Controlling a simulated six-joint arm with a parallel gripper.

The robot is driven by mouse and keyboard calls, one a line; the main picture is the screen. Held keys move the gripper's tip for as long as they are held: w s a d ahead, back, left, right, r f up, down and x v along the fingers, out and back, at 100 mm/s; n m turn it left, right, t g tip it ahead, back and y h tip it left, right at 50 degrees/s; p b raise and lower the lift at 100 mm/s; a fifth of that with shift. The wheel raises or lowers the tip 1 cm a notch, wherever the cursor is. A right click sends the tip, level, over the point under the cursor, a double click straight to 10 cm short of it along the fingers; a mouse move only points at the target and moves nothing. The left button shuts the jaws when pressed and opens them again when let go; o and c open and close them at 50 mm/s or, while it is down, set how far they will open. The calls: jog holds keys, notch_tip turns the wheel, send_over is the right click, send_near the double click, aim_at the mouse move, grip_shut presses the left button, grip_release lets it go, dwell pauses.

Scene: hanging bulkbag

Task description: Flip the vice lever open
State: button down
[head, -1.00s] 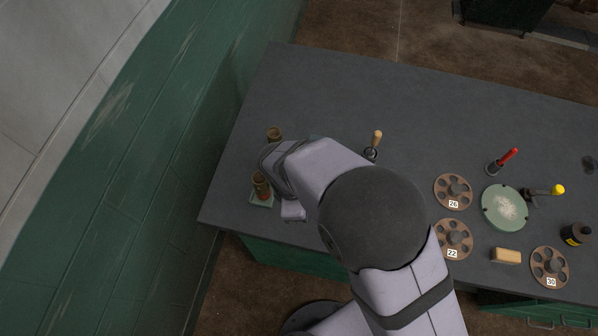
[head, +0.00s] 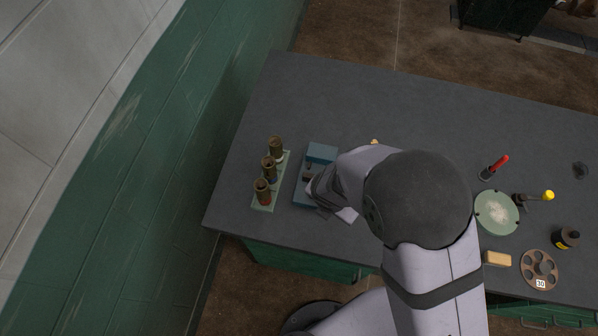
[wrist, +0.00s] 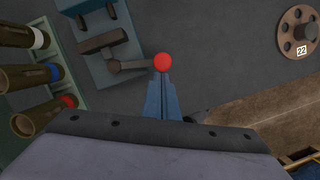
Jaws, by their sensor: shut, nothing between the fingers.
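The blue vice (head: 320,152) stands on the grey bench, right of a rack of brass cylinders; my arm covers part of it in the head view. In the wrist view the vice (wrist: 96,70) is at the upper left. Its dark lever (wrist: 130,66) points right and ends in a red ball knob (wrist: 162,62). My gripper (wrist: 161,84) is shut and empty, its blue fingertips just below the knob in the picture. I cannot tell whether they touch it. In the head view my arm hides the fingers and the knob.
The green rack (head: 283,168) with three brass cylinders (head: 269,168) stands close left of the vice. To the right are a numbered disc (head: 540,270), a green round plate (head: 496,212), a red-handled tool (head: 495,167) and a wooden block (head: 497,259). The bench behind the vice is clear.

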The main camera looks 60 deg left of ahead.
jog(key=shift+w+a+n+y+p, duration=0.15)
jog(key=shift+w+n+p, duration=0.3)
jog(key=shift+n, duration=0.25)
jog(key=shift+w+a+n+y+p, duration=0.15)
jog(key=shift+w+n+p, duration=0.15)
jog(key=shift+w+n, duration=0.3)
jog(key=shift+s, duration=0.15)
jog(key=shift+s+d+f+b, duration=0.25)
jog(key=shift+s+b, duration=0.25)
jog(key=shift+b, duration=0.25)
jog(key=shift+s+d+b, duration=0.35)
jog(key=shift+s+b, duration=0.15)
jog(key=shift+s, duration=0.05)
jog(key=shift+s+d+b, duration=0.3)
jog(key=shift+s+b, duration=0.15)
jog(key=shift+s, duration=0.1)
jog(key=p+v, duration=0.4)
jog(key=v, duration=0.6)
jog(key=shift+r, duration=0.3)
jog(key=shift+s+d, duration=0.1)
